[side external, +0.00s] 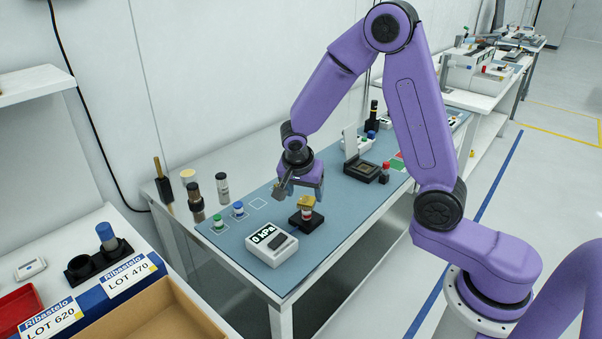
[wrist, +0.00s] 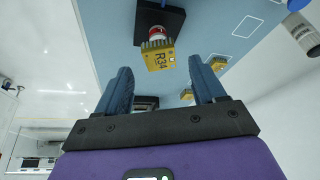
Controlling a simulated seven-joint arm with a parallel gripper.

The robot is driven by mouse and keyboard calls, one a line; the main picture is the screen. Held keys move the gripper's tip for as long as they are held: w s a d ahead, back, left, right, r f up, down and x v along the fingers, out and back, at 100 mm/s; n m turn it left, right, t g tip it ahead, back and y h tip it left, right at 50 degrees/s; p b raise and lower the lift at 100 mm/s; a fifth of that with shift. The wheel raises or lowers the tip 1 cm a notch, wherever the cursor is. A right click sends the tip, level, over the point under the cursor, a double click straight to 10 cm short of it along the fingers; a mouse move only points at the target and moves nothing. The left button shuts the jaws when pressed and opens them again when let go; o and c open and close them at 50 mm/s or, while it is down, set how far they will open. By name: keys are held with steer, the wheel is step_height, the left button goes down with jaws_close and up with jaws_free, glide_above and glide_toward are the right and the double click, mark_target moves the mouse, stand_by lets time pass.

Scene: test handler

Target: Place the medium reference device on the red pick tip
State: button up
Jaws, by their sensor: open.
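A yellow device marked R34 (wrist: 158,56) is by the red-and-white pick tip (wrist: 153,32), which stands on a black base (wrist: 180,10). In the side view, the yellow device (side external: 306,202) appears at the top of the red-and-white tip (side external: 307,213), on its black base (side external: 316,222). I cannot tell whether device and tip touch. My gripper (side external: 301,190) is just above the device in the side view. In the wrist view, my gripper (wrist: 160,68) has its fingers wide apart, with nothing gripped. The device lies beyond the fingertips.
A white kPa readout box (side external: 272,245) stands at the mat's front. Green (side external: 217,222) and blue (side external: 238,209) tips stand to the left. An open test socket (side external: 367,168) lies to the right. Several upright cylinders line the back left. The blue mat (side external: 340,210) has free room at right.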

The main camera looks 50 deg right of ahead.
steer(key=v, duration=0.9)
steer(key=s+a+n+g+y, duration=0.1)
steer(key=s+a+n+y, duration=0.2)
steer(key=s+n, duration=2.2)
steer(key=shift+s+n+g+y, duration=0.3)
steer(key=shift+s+n+y, duration=0.1)
steer(key=shift+s+y, duration=0.5)
